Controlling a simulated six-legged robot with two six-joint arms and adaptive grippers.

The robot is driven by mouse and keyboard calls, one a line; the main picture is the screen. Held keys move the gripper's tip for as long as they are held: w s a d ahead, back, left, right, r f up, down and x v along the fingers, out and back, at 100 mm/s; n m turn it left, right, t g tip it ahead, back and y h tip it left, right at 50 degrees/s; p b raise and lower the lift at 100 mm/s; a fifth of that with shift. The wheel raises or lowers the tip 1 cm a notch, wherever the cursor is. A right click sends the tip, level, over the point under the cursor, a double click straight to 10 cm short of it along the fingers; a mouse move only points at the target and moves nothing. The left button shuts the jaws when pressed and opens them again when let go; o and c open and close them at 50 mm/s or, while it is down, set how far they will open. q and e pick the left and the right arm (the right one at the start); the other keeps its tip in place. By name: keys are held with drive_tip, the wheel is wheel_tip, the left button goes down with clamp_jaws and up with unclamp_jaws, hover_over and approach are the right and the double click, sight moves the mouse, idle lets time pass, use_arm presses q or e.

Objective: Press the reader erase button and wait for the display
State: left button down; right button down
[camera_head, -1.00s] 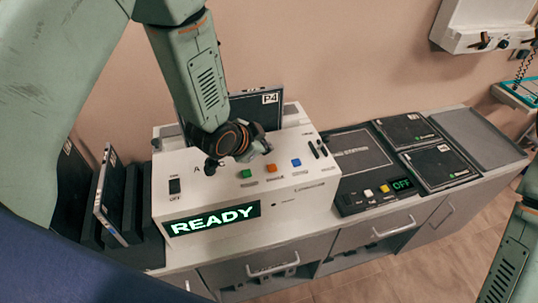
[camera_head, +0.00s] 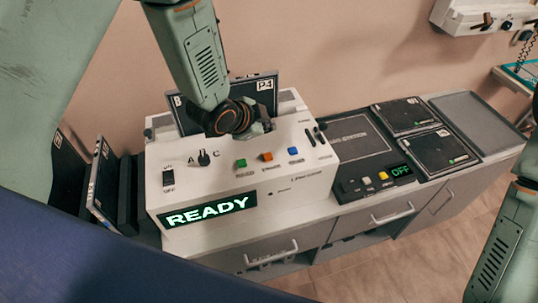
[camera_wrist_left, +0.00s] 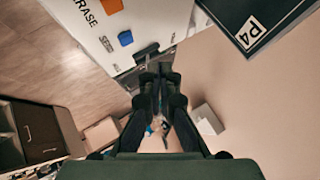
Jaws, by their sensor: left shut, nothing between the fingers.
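The reader is a white box (camera_head: 300,190) on the counter with a green-lit READY display (camera_head: 208,211) on its front. Its sloped panel carries a green button (camera_head: 240,163), an orange button (camera_head: 266,156) and a blue button (camera_head: 292,150). In the left wrist view, the word ERASE stands beside the orange button (camera_wrist_left: 112,6), and the blue button (camera_wrist_left: 125,38) is below it. My left gripper (camera_head: 266,125) is over the rear of the reader, behind the buttons, apart from them. Its fingers (camera_wrist_left: 157,72) are shut and empty. My right gripper is out of view.
A black selector knob (camera_head: 204,158) and a power switch (camera_head: 168,178) sit on the panel's left. A P4 plate (camera_head: 265,88) stands in the reader's back. Right of it are a dark station showing OFF (camera_head: 401,171) and flat plates (camera_head: 438,150). Dark plates stand left.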

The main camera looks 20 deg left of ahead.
sight(267, 157)
use_arm(q)
wheel_tip(267, 157, down, 8)
drive_tip(key=b, duration=0.6)
drive_tip(key=shift+a+r, duration=0.1)
drive_tip(key=shift+f, duration=0.25)
drive_tip(key=shift+s+b, duration=0.2)
drive_tip(key=shift+b, duration=0.1)
drive_tip(key=shift+s+a+r, duration=0.1)
drive_tip(key=shift+s+a, duration=0.05)
drive_tip(key=shift+a, duration=0.05)
drive_tip(key=shift+w+d, duration=0.2)
drive_tip(key=shift+w, duration=0.1)
drive_tip(key=shift+s+a, duration=0.15)
drive_tip(key=shift+s, duration=0.1)
drive_tip(key=shift+w, duration=0.2)
